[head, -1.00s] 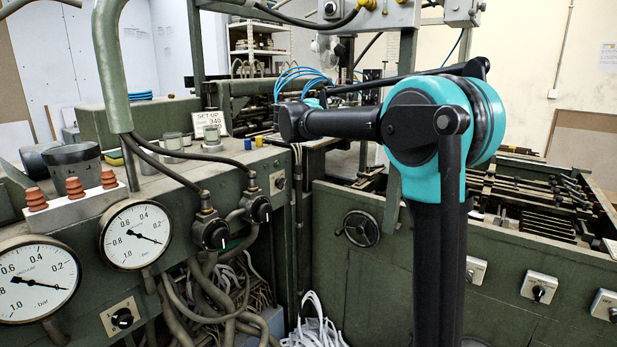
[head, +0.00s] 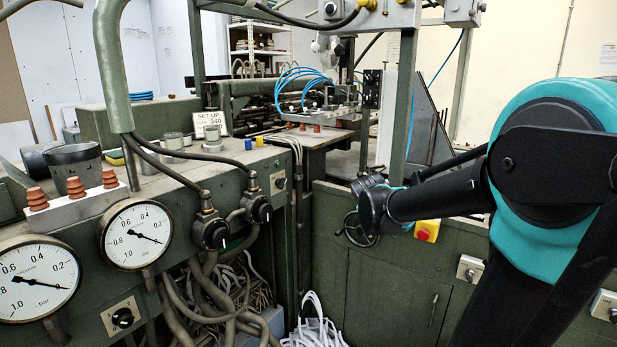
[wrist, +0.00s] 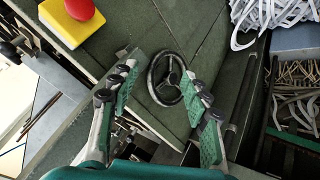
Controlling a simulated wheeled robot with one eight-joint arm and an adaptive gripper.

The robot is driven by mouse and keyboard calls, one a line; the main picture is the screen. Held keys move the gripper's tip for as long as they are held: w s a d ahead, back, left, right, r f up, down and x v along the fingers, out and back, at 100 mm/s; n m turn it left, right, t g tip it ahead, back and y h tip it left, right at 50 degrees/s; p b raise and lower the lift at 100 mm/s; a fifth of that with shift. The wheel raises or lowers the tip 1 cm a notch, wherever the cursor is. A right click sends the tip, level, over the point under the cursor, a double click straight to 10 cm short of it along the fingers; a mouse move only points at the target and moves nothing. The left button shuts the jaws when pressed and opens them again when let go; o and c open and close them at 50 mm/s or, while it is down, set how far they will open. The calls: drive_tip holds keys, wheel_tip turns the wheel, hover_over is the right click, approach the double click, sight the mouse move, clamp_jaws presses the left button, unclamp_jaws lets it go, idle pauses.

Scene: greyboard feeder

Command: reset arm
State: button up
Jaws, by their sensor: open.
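My gripper (wrist: 160,108) is open and empty in the wrist view, its two green-padded fingers spread apart. Between and beyond the fingertips is a black handwheel (wrist: 168,80) on the green machine panel; I cannot tell how far away it is. In the head view my teal and black arm reaches in from the right, with its far end in front of the handwheel (head: 353,238), which it partly hides. The fingers cannot be made out in the head view.
A red button on a yellow box (head: 427,231) sits on the panel beside my arm; it also shows in the wrist view (wrist: 78,10). Pressure gauges (head: 137,234) and black knobs stand at the left. White strips (head: 315,325) lie in the low gap.

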drive_tip(key=s+a+f+m+g+y, duration=0.1)
drive_tip(key=s+f, duration=0.7)
drive_tip(key=s, duration=0.3)
drive_tip(key=s+a+f+m+g+y, duration=0.1)
drive_tip(key=s+f+g+y, duration=0.1)
drive_tip(key=s+f, duration=0.5)
drive_tip(key=s, duration=0.5)
drive_tip(key=shift+a+f+y, duration=0.15)
drive_tip(key=shift+f+y, duration=0.15)
drive_tip(key=shift+f, duration=0.05)
